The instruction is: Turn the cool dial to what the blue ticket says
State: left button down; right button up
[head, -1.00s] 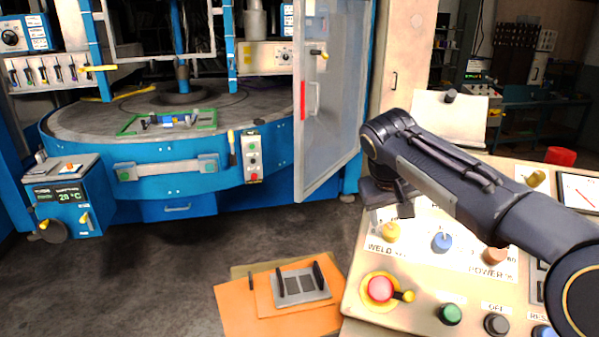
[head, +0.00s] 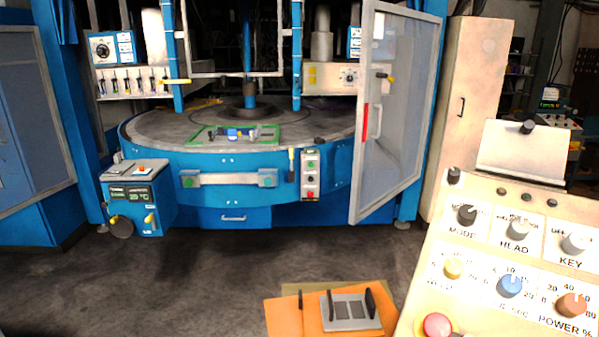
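The control console (head: 480,225) stands at the lower right. Its lower dial row has a yellow dial (head: 453,268), a blue dial (head: 510,286) and an orange dial (head: 572,305) marked POWER %. The blue dial has a number scale around it, with 10 and 15 near its top; the label under it ends in what looks like SEC. I cannot read the word COOL on any dial, nor the blue dial's exact setting. I cannot make out a blue ticket. Neither of my grippers is in view.
Above are the MODE (head: 467,215), HEAD (head: 518,230) and KEY (head: 573,243) knobs. A red button (head: 437,325) sits at the console's front. A blue machine (head: 235,200) with a round table, its glazed door (head: 400,120) ajar, stands behind. The floor between is clear.

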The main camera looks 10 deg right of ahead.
aim_at(510, 286)
jog(key=k+z, duration=0.15)
jog(key=k, duration=0.25)
jog(key=z, duration=1.55)
